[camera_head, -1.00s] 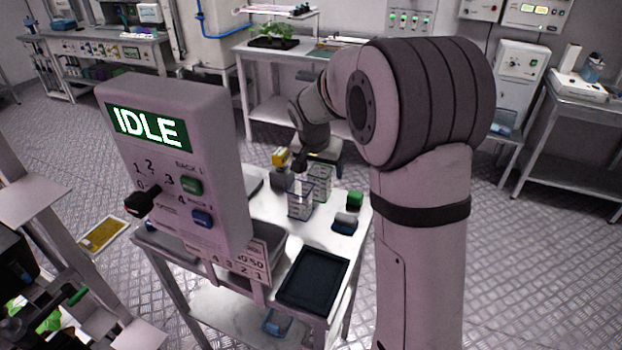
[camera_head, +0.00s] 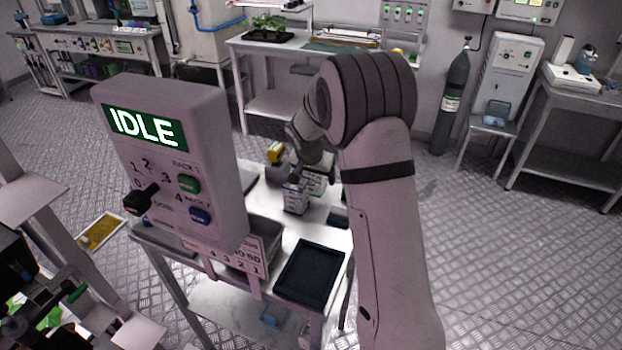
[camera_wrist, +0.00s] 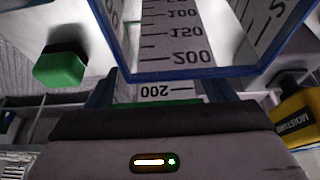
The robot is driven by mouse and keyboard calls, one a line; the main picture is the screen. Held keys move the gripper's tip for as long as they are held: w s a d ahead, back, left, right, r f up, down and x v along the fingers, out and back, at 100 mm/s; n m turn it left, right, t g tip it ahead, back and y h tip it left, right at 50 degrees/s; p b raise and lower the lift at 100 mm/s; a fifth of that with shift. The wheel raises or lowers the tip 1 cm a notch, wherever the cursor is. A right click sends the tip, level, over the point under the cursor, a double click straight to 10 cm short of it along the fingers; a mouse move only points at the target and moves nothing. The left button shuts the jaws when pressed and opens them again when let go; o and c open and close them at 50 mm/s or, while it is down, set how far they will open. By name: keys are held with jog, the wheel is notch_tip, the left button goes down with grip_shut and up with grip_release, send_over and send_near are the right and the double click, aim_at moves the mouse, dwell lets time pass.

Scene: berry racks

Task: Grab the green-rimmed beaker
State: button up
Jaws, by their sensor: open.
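A green-topped block (camera_wrist: 60,66) is at the left in the wrist view, and a yellow moisture meter (camera_wrist: 297,115) at the right. A dark tray (camera_head: 310,272) lies at the cart's front. A panel reading IDLE (camera_head: 163,160) stands at the left.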

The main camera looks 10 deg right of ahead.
jog(key=shift+c, duration=0.6)
jog(key=c, duration=0.9)
jog(key=shift+r, duration=0.1)
